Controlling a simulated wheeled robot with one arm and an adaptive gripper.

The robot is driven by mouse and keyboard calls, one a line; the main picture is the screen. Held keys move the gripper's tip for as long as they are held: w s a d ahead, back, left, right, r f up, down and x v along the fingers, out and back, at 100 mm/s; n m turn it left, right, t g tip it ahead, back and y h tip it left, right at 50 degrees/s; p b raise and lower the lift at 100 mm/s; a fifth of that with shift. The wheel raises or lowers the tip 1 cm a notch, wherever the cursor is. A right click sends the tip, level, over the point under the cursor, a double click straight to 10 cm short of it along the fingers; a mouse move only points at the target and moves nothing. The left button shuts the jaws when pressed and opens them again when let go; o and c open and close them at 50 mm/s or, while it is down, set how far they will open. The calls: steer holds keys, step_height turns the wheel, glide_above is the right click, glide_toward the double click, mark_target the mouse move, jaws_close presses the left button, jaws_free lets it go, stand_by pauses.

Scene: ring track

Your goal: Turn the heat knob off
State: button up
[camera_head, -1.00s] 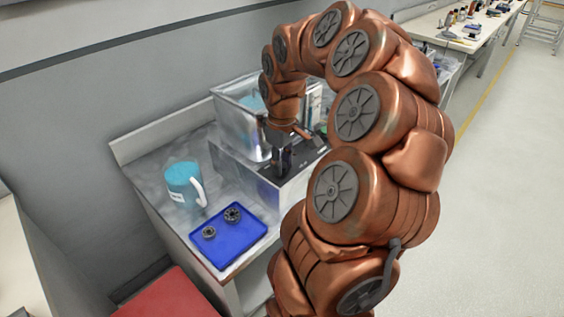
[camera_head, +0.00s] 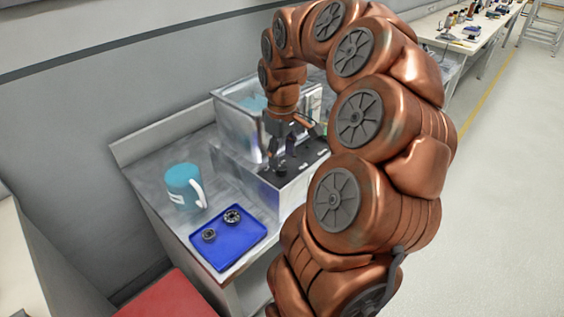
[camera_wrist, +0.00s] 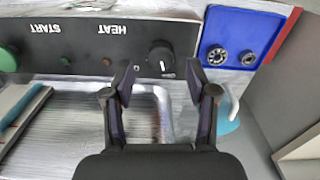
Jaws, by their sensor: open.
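The heat knob (camera_wrist: 161,57) is a round black dial with a white mark, on the black panel of a metal machine (camera_head: 235,162). An upside-down "HEAT" label (camera_wrist: 112,29) is printed on the panel beside it. My gripper (camera_wrist: 161,70) is open and empty, with one finger on each side of the knob in the wrist view. Whether the fingers touch the knob cannot be told. In the head view my gripper (camera_head: 282,158) points down over the machine's panel.
A blue tray (camera_head: 222,255) with two dark round parts sits at the bench's front. A teal mug (camera_head: 183,186) stands left of the machine. A clear-walled box section (camera_head: 240,115) rises behind the panel. A green button (camera_wrist: 8,58) is by "START".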

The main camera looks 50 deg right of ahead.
mark_target(282, 167)
step_height(282, 167, up, 9)
steer(key=shift+f, duration=0.2)
stand_by(0.5)
steer(key=s+a+r+n+p, duration=0.1)
steer(key=s+a+p, duration=0.1)
steer(key=a, duration=0.7)
steer(key=s+a+p, duration=0.2)
steer(key=a+p, duration=0.1)
steer(key=a, duration=0.7)
steer(key=s+a+f+m+g+p, duration=0.1)
steer(key=s+a+f, duration=0.1)
steer(key=s+a, duration=0.2)
steer(key=s+a+f+m+p, duration=0.1)
steer(key=s+a, duration=0.3)
steer(key=s, duration=0.5)
steer(key=shift+s+a+f+g+p, duration=0.15)
steer(key=shift+a+f+g+p, duration=0.25)
steer(key=shift+f+p, duration=0.2)
